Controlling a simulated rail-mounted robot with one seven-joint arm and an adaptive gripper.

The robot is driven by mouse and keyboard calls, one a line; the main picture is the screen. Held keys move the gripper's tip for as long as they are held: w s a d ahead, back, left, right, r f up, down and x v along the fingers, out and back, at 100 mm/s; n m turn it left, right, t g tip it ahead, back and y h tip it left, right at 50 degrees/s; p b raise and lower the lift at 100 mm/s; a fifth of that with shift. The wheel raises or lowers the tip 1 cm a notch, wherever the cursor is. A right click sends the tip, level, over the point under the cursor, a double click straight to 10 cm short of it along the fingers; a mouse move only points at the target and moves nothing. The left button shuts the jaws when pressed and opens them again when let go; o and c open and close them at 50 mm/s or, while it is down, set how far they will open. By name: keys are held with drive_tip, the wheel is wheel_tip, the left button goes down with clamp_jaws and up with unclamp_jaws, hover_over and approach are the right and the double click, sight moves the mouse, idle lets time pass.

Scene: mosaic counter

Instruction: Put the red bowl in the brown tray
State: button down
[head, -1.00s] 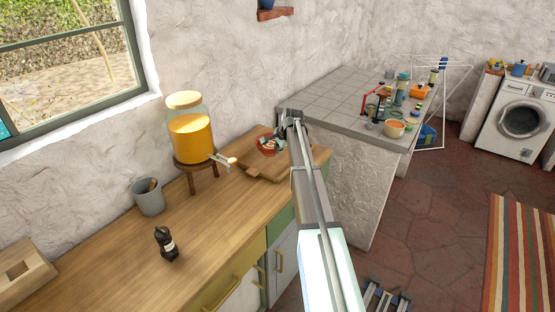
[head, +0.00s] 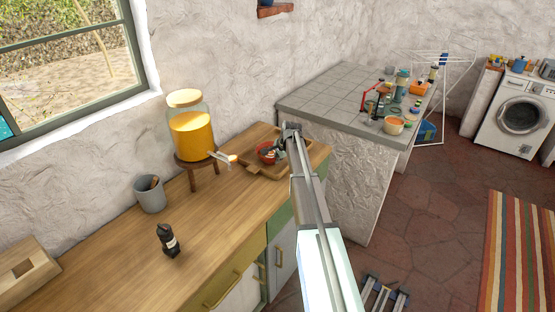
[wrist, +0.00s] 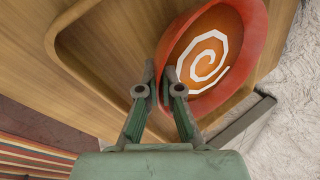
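The red bowl (head: 264,157) is at the brown tray (head: 250,170) on the wooden counter, in the head view. In the wrist view the bowl (wrist: 255,45) shows its orange inside with a white spiral. My gripper (wrist: 163,80) has one finger inside the bowl and one outside, with the rim pinched between them. My gripper (head: 275,151) partly hides the bowl in the head view. The bowl lies over the tray's hollow (wrist: 105,50); I cannot tell whether it touches the tray floor.
A glass drink dispenser (head: 191,135) on a wooden stand is left of the tray, its tap pointing toward it. A grey cup (head: 149,196) and a dark bottle (head: 167,241) stand nearer. A tiled counter (head: 335,98) with several items is to the right.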

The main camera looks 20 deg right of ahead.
drive_tip(key=c, duration=1.3)
unclamp_jaws()
drive_tip(key=b+v, duration=0.3)
drive_tip(key=v, duration=0.9)
drive_tip(key=shift+r, duration=0.1)
